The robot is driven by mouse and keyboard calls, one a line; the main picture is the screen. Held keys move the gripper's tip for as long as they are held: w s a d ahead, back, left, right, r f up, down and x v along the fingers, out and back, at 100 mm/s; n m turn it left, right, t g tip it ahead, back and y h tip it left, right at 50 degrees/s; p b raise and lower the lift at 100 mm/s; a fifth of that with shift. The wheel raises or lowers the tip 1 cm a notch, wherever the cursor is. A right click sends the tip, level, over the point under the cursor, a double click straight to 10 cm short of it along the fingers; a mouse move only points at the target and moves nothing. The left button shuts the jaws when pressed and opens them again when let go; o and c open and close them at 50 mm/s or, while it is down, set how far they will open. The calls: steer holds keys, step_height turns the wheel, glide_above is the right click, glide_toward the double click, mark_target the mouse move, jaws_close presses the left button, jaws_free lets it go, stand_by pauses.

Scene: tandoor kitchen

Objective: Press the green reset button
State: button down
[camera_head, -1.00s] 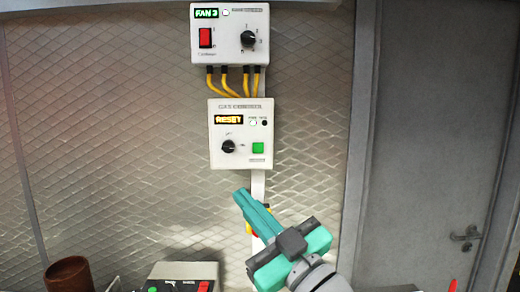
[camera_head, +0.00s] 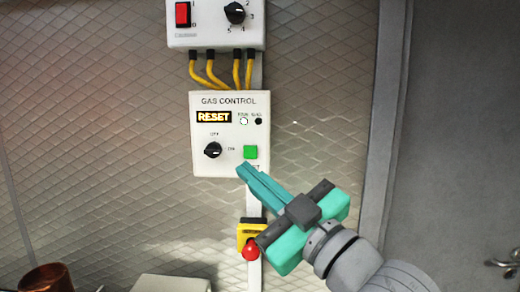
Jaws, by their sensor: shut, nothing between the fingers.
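The box's orange display reads RESET. A black knob (camera_head: 212,150) sits left of the button, between OFF and ON marks. My teal gripper (camera_head: 243,171) is shut and empty. Its fingertips appear just below the green button, over the box's lower edge, and cover part of the label there. I cannot tell how far the tips are from the box face.
A fan control box (camera_head: 215,38) with a red switch hangs above, joined by yellow cables (camera_head: 207,70). A red emergency button on a yellow base (camera_head: 250,249) sits below, beside my gripper. A brown pot (camera_head: 47,279) stands lower left. A grey door (camera_head: 450,150) is at right.

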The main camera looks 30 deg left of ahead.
mark_target(250, 153)
steer(key=shift+w+a, duration=0.8)
steer(key=shift+w, duration=0.4)
steer(key=shift+w+a, duration=0.8)
steer(key=shift+w, duration=0.35)
steer(key=shift+w+a, duration=0.8)
steer(key=shift+w, duration=0.4)
steer(key=shift+w, duration=0.2)
steer(key=shift+s+a, duration=0.25)
steer(key=shift+w+d, duration=0.15)
steer(key=shift+d, duration=0.25)
steer(key=shift+a, duration=0.2)
